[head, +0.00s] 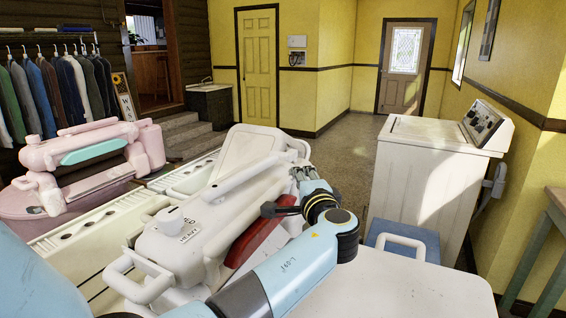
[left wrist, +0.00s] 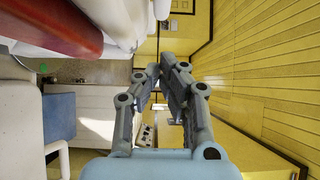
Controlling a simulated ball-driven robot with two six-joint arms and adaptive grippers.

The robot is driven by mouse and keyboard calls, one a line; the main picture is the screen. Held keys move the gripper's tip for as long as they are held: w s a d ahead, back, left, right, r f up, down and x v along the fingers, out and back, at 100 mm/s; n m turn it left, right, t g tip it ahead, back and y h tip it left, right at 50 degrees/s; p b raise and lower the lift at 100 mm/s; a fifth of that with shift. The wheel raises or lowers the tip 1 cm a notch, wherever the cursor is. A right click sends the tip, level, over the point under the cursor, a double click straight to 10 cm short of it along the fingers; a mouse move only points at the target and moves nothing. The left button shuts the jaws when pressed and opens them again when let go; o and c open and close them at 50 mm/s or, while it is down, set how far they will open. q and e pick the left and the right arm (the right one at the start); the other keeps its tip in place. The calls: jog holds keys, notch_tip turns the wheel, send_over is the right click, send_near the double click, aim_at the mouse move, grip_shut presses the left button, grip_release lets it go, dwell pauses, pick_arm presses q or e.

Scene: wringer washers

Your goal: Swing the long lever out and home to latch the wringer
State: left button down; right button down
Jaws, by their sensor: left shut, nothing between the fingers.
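The white wringer (head: 180,243) sits over a cream washer in the middle of the head view, with a red roller (head: 262,232) along its side. A long white bar (head: 240,178), which looks like the long lever, lies along its top; I cannot tell whether it is latched. My left gripper (head: 303,174) is beside the wringer's far right end, with its fingers together and empty; I cannot tell whether it touches the wringer. In the left wrist view the closed fingers (left wrist: 161,68) point away from the camera, and the red roller (left wrist: 65,25) shows at upper left. My right gripper is out of view.
A pink wringer washer (head: 95,160) stands at left by hanging clothes. A white top-loading washer (head: 428,175) stands at right. A blue object (head: 402,238) and a white rounded top (head: 400,290) are nearer. The floor (head: 340,150) behind is open.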

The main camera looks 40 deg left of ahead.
aim_at(277, 161)
pick_arm(q)
jog(key=a+p, duration=0.1)
jog(key=a, duration=0.1)
jog(key=w+a+p, duration=0.1)
jog(key=a, duration=0.2)
jog(key=shift+a+r, duration=0.15)
jog(key=shift+a, duration=0.05)
jog(key=shift+s+a, duration=0.1)
jog(key=shift+a, duration=0.4)
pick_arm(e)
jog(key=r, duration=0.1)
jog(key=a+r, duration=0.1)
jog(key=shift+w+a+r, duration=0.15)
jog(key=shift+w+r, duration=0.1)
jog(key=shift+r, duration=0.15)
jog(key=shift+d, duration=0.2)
pick_arm(q)
jog(key=shift+a+f+b, duration=0.3)
jog(key=shift+a+b, duration=0.15)
jog(key=shift+a, duration=0.2)
jog(key=shift+r, duration=0.15)
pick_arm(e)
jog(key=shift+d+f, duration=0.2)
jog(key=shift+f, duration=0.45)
